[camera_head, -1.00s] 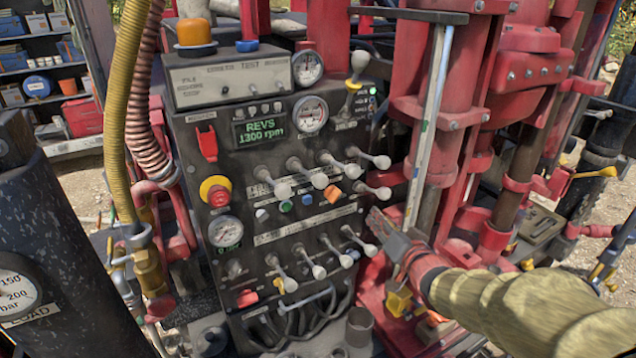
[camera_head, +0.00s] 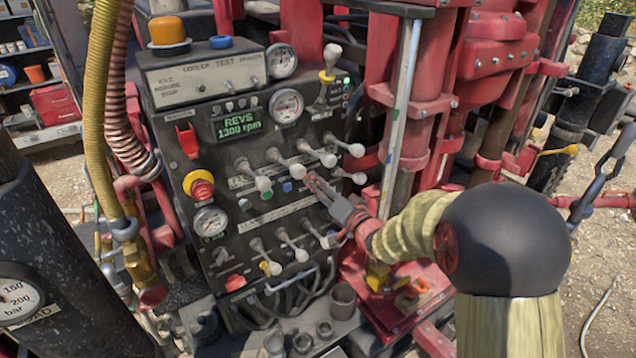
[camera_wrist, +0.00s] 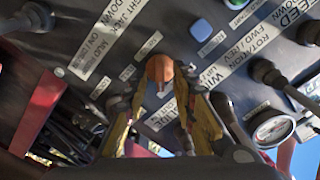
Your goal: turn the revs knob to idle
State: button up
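The revs display (camera_head: 240,124) on the dark control panel (camera_head: 228,160) reads 1300 rpm. In the wrist view an orange knob (camera_wrist: 160,68) stands on the panel at the fingertips of my gripper (camera_wrist: 163,88). The yellow-sided fingers lie on either side of it with a gap between them; I cannot tell whether they touch it.
Levers with white knobs (camera_head: 263,183) stand close above and below my gripper. A blue button (camera_wrist: 200,30) is near the orange knob. A red emergency button (camera_head: 199,186) is at the panel's left. A red mast (camera_head: 425,70) with a pale rail stands right.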

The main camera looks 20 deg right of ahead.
jog(key=shift+w, duration=0.25)
jog(key=shift+c, duration=0.6)
grip_shut()
